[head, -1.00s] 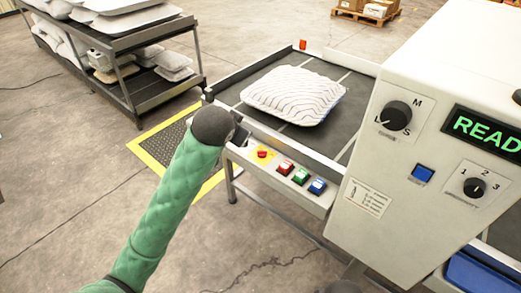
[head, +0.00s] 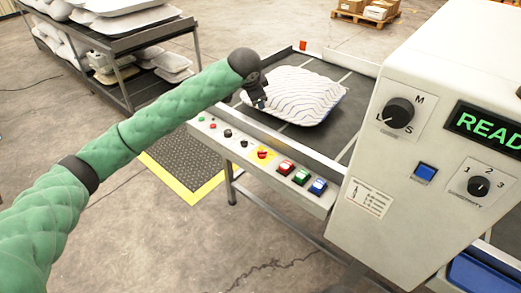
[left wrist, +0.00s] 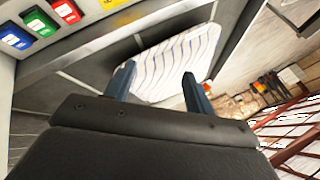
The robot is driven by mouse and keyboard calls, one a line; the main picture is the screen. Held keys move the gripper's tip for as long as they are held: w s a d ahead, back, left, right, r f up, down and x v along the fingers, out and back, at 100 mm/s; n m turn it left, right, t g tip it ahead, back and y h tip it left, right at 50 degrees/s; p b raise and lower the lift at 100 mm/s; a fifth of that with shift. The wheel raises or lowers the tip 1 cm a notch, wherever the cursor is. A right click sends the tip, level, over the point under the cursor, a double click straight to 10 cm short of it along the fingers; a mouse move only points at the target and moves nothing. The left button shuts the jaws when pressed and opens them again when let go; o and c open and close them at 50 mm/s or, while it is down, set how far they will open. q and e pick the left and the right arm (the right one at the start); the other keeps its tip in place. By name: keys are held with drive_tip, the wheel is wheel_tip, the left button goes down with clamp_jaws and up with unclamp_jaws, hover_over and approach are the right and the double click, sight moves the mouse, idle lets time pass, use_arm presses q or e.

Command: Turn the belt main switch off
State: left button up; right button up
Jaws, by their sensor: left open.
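The belt main switch (head: 262,153) is a red knob on a yellow plate on the belt's front control strip. In the left wrist view only part of its yellow plate (left wrist: 116,3) shows at the top edge. My left gripper (head: 261,104) is open and empty, above the belt's front rail. It is up and behind the switch, apart from it, and near the pillow's left end. In the left wrist view the gripper's two fingers (left wrist: 159,75) point towards the striped pillow (left wrist: 175,60). My right gripper is not in view.
The striped pillow (head: 295,96) lies on the dark belt (head: 330,70). Red, green and blue buttons (head: 301,177) sit right of the switch, and small knobs (head: 228,133) left of it. A white machine housing (head: 385,160) stands at right. A pillow rack (head: 120,75) stands at left.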

use_arm(q)
wheel_tip(320, 180, down, 8)
drive_tip(key=w+a+g, duration=0.2)
drive_tip(key=a+g, duration=0.1)
drive_tip(key=m+g+h, duration=0.3)
drive_tip(key=g, duration=0.1)
approach(262, 153)
drive_tip(key=p+x, duration=0.1)
drive_tip(key=x, duration=0.6)
drive_tip(key=shift+w+d, duration=0.2)
drive_tip(key=shift+d+f, duration=0.1)
drive_tip(key=shift+f, duration=0.35)
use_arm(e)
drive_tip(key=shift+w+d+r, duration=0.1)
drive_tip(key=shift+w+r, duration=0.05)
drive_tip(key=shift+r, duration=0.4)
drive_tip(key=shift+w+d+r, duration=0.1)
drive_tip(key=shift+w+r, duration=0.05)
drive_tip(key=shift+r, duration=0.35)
use_arm(q)
drive_tip(key=shift+c, duration=0.4)
